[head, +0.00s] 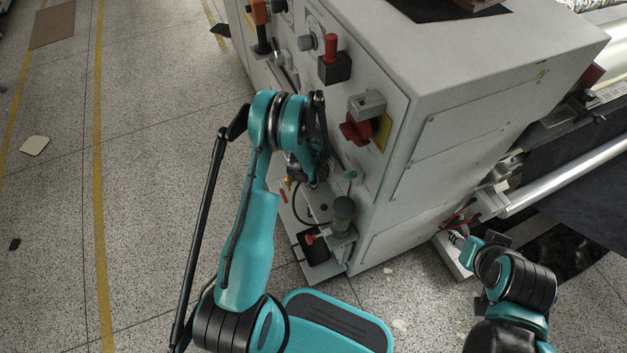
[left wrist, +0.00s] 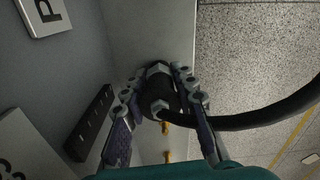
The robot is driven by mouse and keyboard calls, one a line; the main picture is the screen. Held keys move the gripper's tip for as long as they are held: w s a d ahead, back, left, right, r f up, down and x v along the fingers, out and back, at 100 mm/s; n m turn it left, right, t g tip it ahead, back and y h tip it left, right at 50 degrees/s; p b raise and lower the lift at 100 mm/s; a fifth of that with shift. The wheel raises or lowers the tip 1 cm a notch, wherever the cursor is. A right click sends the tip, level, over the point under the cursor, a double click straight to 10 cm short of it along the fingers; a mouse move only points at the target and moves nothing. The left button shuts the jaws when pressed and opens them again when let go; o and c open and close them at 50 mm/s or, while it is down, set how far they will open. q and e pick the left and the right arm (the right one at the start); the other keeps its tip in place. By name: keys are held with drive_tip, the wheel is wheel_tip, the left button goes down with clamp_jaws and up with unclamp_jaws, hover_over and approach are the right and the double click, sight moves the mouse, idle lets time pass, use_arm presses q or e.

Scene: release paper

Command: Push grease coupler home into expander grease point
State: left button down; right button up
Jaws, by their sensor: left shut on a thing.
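My left gripper (head: 312,176) is down beside the front panel of the grey machine, largely hidden by its own arm in the head view. In the left wrist view the left gripper (left wrist: 158,96) has its two fingers closed on either side of a dark coupler (left wrist: 157,108) with a metallic hex-shaped part. A black hose (left wrist: 250,121) runs from the coupler to the right. Small brass-coloured fittings (left wrist: 167,156) show below it. The expander grease point cannot be made out, so I cannot tell whether the coupler touches it. Only part of my right arm shows, at the lower right.
A grey cylindrical part (head: 343,213) stands low by the panel. A metal roller (head: 565,178) is at right. The floor at left is mostly clear.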

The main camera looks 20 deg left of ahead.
use_arm(q)
drive_tip(key=shift+f, duration=0.2)
drive_tip(key=c, duration=1.1)
unclamp_jaws()
drive_tip(key=shift+r, duration=0.15)
wheel_tip(320, 180, up, 12)
drive_tip(key=shift+f, duration=0.15)
